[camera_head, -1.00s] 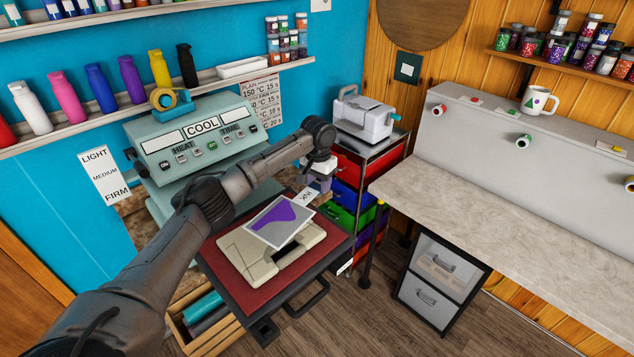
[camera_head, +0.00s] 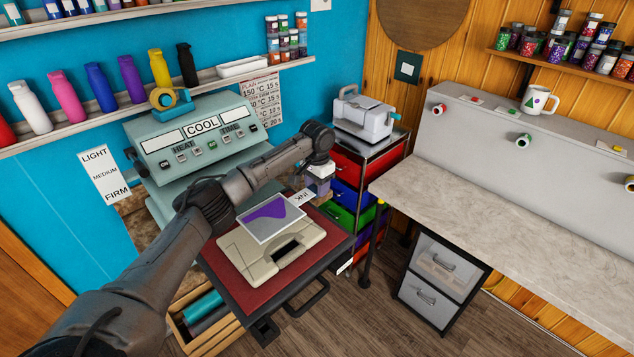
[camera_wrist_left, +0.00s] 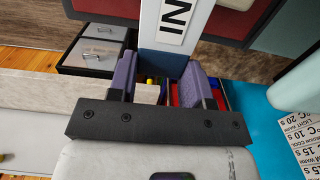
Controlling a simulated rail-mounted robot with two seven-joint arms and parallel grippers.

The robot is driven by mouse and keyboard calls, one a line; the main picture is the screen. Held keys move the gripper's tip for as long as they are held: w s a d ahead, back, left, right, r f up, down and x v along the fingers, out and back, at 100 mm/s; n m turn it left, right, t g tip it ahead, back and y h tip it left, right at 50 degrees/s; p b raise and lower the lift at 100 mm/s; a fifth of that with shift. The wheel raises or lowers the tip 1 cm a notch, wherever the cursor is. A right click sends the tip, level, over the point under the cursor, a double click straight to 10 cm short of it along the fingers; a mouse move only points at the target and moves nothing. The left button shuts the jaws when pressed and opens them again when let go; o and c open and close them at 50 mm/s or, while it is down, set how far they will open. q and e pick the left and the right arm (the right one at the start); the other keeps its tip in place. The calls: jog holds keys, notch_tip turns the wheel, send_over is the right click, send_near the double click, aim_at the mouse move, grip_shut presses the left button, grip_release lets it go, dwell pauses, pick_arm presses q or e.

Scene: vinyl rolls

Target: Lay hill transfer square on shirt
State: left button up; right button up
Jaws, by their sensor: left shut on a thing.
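The hill transfer square (camera_head: 270,219) is a pale sheet with a purple hill shape and a tab marked INK (camera_head: 304,197). My left gripper (camera_head: 318,184) is shut on the tab and holds the square above the shirt. The folded cream shirt (camera_head: 255,262) lies on the red pad of the heat press, and the square covers part of it. In the left wrist view the tab (camera_wrist_left: 175,20) sits between the purple fingers of the left gripper (camera_wrist_left: 165,75). My right gripper is not in view.
The heat press (camera_head: 200,135) stands open behind the red pad (camera_head: 222,280), its display reading COOL. A drawer cart (camera_head: 365,165) with a white machine (camera_head: 363,115) stands right of the pad. The grey worktop (camera_head: 480,210) is bare.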

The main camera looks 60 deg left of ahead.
pick_arm(q)
notch_tip(320, 180, down, 5)
jog(key=shift+f, duration=1.65)
jog(key=shift+a+f+b, duration=0.1)
jog(key=shift+a+b, duration=0.25)
jog(key=shift+a, duration=0.25)
jog(key=shift+s+a+b, duration=0.15)
jog(key=shift+a, duration=0.55)
jog(key=shift+s+a+b, duration=0.15)
jog(key=shift+a, duration=0.5)
jog(key=o, duration=1.1)
jog(key=shift+o, duration=1.2)
